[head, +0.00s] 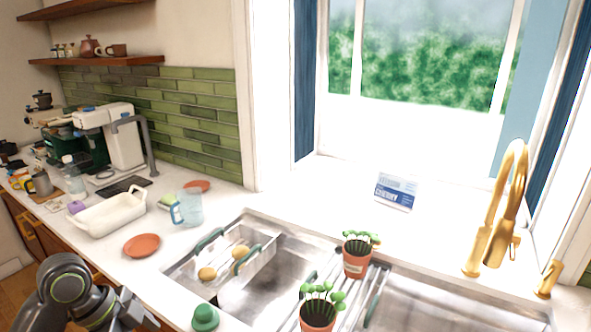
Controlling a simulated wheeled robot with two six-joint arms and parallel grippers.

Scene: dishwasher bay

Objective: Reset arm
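My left arm (68,290) shows at the lower left, dark grey with a pale green ring on a joint. It is in front of the counter's front edge. Part of what seems to be my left gripper (132,310) shows at the bottom edge, cut off by the frame. Its fingertips are not clear, and I see nothing held in it. My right arm and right gripper are not in view.
Two potted plants (355,262) stand by the sink divider. A green object (205,318), orange plate (142,245), white dish (108,213) and blue pitcher (187,208) occupy the counter. A gold faucet (507,205) stands right.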

